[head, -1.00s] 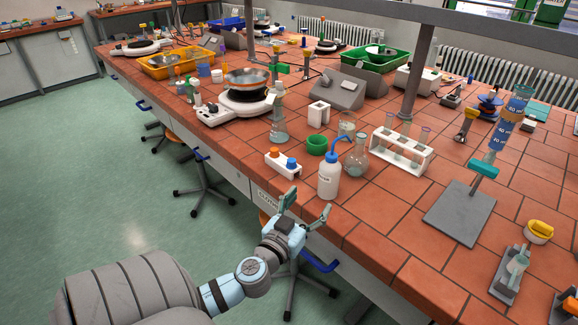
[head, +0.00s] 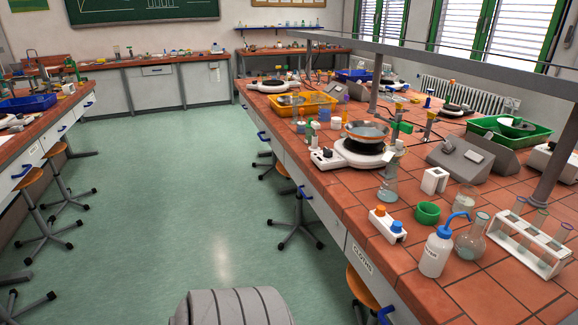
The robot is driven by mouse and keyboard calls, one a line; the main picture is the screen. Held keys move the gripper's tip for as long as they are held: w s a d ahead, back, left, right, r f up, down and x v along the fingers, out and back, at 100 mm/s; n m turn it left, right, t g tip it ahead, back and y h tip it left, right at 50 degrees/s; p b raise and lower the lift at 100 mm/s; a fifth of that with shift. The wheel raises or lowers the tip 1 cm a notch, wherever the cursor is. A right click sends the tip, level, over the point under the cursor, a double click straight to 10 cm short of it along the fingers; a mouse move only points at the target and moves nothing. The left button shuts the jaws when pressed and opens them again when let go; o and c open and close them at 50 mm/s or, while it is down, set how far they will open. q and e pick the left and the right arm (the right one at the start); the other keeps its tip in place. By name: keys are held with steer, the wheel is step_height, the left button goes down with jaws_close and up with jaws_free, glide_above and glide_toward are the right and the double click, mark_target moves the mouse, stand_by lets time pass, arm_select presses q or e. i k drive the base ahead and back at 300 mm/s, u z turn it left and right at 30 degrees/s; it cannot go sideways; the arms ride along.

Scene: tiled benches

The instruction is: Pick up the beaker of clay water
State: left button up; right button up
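A small glass beaker (head: 465,198) with pale, cloudy contents stands upright on the tiled bench (head: 408,262), behind the white wash bottle (head: 437,252) and the round flask (head: 471,240). It is the likeliest clay water beaker, but no label on it can be read. A conical flask (head: 388,188) with greyish liquid stands further left. Neither of my grippers is in view. Only a grey segment of my arm shows at the bottom edge.
A green cup (head: 427,213), a white block with orange and blue caps (head: 387,225) and a test tube rack (head: 528,244) stand close around the beaker. A hot plate (head: 350,153) with a bowl is further back. Stools (head: 298,215) stand beside the bench.

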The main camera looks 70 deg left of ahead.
mark_target(466, 197)
steer(key=u, duration=2.5)
steer(key=i, duration=1.9)
steer(key=z, duration=2.85)
